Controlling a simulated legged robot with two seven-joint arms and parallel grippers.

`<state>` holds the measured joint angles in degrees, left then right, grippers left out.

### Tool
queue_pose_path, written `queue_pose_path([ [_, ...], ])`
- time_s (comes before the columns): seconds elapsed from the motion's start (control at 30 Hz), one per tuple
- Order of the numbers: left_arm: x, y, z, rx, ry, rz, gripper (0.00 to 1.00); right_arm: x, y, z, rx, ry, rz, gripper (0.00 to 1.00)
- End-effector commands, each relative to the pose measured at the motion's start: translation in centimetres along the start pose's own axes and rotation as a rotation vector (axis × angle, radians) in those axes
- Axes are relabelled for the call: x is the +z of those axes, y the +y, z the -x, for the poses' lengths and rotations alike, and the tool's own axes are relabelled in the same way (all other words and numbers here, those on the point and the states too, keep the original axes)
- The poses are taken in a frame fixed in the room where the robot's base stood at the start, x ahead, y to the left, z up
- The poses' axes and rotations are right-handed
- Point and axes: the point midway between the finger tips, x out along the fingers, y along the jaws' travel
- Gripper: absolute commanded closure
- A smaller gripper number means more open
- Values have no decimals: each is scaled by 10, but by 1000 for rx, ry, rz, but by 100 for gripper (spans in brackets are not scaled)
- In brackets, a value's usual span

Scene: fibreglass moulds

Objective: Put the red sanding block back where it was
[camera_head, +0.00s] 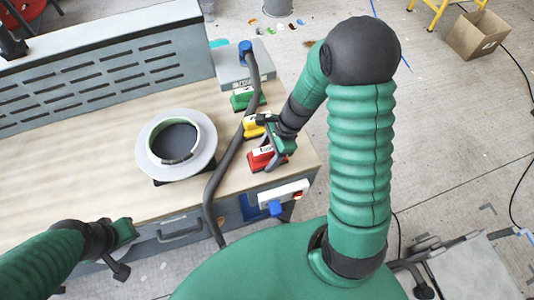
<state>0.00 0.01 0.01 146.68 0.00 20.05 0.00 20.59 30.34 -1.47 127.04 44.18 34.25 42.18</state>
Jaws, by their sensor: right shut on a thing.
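The red sanding block (257,162), with a white label on top, is at the right end of the bench. My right gripper (268,143) is at this block and shut on it; the fingers partly cover it. Whether the block touches the bench top is hard to tell. A yellow block (252,131) and a green block (241,102) stand behind it in a row. My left gripper (122,268) is in front of the bench at lower left, away from the blocks; its finger opening is unclear.
A round ring mould (203,166) stands on the wooden bench (75,170), left of the blocks. A grey box (229,72) is behind the green block. A dark curved bar (225,160) runs between mould and blocks. A cardboard box (476,38) is on the floor.

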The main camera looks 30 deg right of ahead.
Motion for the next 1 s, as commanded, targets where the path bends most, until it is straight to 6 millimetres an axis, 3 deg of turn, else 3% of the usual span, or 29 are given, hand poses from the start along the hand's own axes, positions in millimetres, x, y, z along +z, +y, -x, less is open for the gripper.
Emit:
queue_pose_path([
  [0.07, 0, 0, 0, 0, 0, 0, 100, -1, 0, -1, 1, 2, -1, 84],
  [0.1, 0, 0, 0, 0, 0, 0, 100, -1, 0, -2, 1, 2, -1, 35],
  [0.23, 0, 0, 0, 0, 0, 0, 100, -1, 1, -2, 3, 2, -1, 19],
  [0.77, 0, 0, -1, 0, 0, 0, 100, -1, 5, -3, 12, 0, 0, 19],
  [0.87, 0, 0, 1, 0, 0, 0, 100, 3, 4, 5, 10, 0, 2, 19],
  [1.0, -1, 0, 5, 0, 0, 0, 100, 3, 0, 36, 1, 2, 1, 19],
])
